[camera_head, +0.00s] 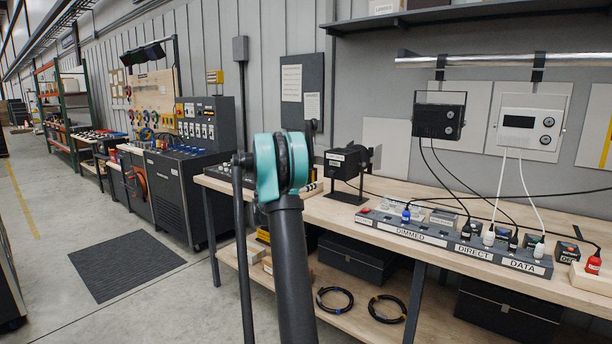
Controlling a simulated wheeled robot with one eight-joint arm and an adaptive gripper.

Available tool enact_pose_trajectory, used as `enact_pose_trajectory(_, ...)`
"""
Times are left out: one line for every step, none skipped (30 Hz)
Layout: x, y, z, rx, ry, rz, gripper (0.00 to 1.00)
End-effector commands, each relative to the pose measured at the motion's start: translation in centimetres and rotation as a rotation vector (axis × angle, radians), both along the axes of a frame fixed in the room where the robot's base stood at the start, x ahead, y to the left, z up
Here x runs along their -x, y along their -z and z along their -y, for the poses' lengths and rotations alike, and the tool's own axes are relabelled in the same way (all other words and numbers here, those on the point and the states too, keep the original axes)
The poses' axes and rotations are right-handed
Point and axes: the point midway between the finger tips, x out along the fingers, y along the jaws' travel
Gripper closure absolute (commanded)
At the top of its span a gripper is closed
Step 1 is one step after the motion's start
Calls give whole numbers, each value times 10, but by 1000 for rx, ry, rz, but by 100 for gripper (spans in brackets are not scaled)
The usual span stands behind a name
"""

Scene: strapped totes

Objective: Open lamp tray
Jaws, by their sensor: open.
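No thing in view carries a readable lamp tray label. A black lamp (346,163) with a small white label stands on the bench top. My arm rises at the picture's centre and hides part of the bench and shelf. My gripper is not in view.
The wooden bench (455,272) holds a strip marked DIMMED, DIRECT and DATA (440,242) with plugged cables. Two wall units, black (439,118) and white (529,121), hang above. Coiled cables (387,309) lie on the shelf. Floor around the dark mat (126,264) is clear.

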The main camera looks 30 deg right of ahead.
Motion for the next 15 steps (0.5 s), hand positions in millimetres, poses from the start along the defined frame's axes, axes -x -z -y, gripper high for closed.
enact_pose_trajectory(-2, -1, 3, 14, 1, -11, 53)
enact_pose_trajectory(-3, -1, 5, 20, 1, -17, 53)
enact_pose_trajectory(-4, -2, 7, 24, 2, -21, 53)
enact_pose_trajectory(-5, -2, 9, 25, 2, -21, 53)
enact_pose_trajectory(-6, -2, 12, 24, 3, -21, 53)
enact_pose_trajectory(-8, -2, 16, 24, 3, -21, 53)
enact_pose_trajectory(-9, -2, 20, 24, 3, -21, 53)
enact_pose_trajectory(-11, -2, 24, 23, 3, -20, 53)
enact_pose_trajectory(-14, -1, 30, 22, 2, -20, 53)
enact_pose_trajectory(-16, -1, 36, 22, 3, -19, 53)
enact_pose_trajectory(-18, -1, 42, 22, 4, -19, 53)
enact_pose_trajectory(-21, -1, 49, 22, 4, -19, 53)
enact_pose_trajectory(-23, -1, 54, 22, 3, -19, 53)
enact_pose_trajectory(-26, -1, 60, 22, 3, -18, 53)
enact_pose_trajectory(-29, -1, 67, 22, 4, -18, 53)
